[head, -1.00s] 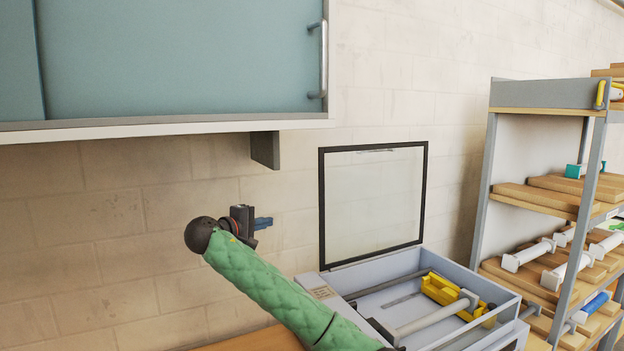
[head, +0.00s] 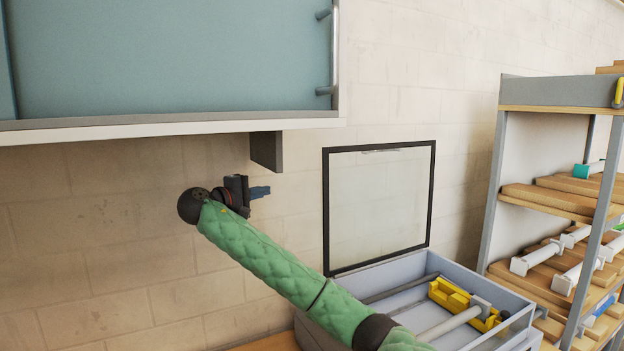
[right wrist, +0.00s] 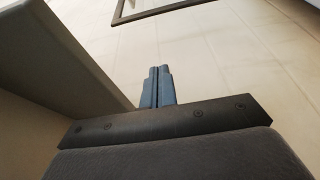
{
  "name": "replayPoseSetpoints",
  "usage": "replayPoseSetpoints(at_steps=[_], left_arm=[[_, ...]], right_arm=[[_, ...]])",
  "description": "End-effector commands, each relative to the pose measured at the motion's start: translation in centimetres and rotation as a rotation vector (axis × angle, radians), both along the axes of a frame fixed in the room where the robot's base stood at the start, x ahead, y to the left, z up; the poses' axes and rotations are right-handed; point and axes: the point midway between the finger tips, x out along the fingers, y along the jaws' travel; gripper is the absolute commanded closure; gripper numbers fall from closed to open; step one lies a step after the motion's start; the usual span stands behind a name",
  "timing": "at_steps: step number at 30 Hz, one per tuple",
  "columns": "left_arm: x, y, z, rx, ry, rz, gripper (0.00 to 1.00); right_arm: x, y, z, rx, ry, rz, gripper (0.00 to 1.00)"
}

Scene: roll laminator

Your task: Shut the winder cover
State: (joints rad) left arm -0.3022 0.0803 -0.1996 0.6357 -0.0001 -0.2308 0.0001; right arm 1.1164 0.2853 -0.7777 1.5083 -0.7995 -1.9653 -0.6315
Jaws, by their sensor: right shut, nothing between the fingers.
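The winder cover (head: 378,205) is a clear panel in a dark frame. It stands upright, open, at the back edge of the grey laminator box (head: 462,268) in the head view. A corner of its dark frame (right wrist: 160,8) shows at the top of the right wrist view. My right gripper (head: 260,192) is in the air left of the cover, apart from it, with its blue fingers pointing right towards it. In the right wrist view its fingers (right wrist: 157,86) are together and empty. My left gripper is not in view.
A blue-green wall cabinet (head: 170,60) with a grey bracket (head: 266,152) hangs just above my right gripper. A yellow part (head: 462,303) and rollers (head: 447,322) lie inside the box. A shelf rack (head: 545,92) with boards and rolls stands at the right.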

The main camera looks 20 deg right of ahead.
Motion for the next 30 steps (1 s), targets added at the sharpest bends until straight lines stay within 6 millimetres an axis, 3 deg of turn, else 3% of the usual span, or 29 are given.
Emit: replayPoseSetpoints(at_steps=[8, 30], left_arm=[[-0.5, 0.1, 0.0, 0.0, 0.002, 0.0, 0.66], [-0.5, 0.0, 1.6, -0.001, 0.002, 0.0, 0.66]], right_arm=[[0.6, -1.4, 0.7, -0.008, -0.005, -0.01, 1.0], [5.7, -13.2, 0.6, -0.008, -0.003, -0.01, 1.0]])
